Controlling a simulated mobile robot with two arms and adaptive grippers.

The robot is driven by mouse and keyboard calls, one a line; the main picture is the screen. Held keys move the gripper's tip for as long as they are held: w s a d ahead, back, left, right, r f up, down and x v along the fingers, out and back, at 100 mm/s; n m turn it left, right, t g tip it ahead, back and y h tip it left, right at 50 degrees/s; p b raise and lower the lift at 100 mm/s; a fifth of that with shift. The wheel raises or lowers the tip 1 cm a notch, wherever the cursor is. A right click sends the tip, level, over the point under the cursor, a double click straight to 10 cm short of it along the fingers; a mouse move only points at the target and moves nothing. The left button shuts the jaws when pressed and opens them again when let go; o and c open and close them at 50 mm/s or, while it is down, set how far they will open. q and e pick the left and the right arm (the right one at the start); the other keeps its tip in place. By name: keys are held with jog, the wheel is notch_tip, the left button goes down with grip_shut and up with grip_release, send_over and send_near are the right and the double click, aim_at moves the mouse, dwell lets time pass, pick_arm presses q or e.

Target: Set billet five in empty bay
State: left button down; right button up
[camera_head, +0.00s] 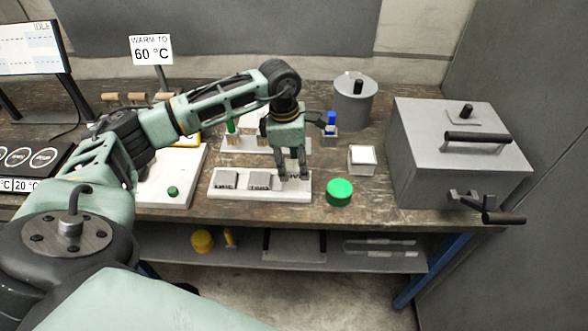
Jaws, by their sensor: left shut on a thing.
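A white tray (236,193) lies near the front of the bench. Two grey billets, one at the left (225,179) and one in the middle (260,180), sit in it; dark marks show at their front edges but are too small to read. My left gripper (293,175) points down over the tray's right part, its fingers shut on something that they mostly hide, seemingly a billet. I cannot tell whether that piece rests in the tray or is just above it. My right gripper is not in view.
A green round lid (339,191) and a small white-topped box (362,159) stand right of the tray. A grey pot (355,101) is behind. A large grey box with handles (455,160) fills the bench's right end. A sign (151,49) reads "WARM TO 60 °C".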

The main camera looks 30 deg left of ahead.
aim_at(293, 165)
pick_arm(q)
jog(key=shift+w+f, duration=0.1)
notch_tip(293, 165, down, 3)
jog(key=shift+f+p, duration=0.1)
jog(key=shift+p, duration=0.85)
jog(key=shift+a+f, duration=0.1)
jog(key=shift+f, duration=0.25)
jog(key=shift+f, duration=0.15)
jog(key=shift+f+b, duration=0.3)
jog(key=shift+b, duration=0.25)
jog(key=shift+f, duration=0.15)
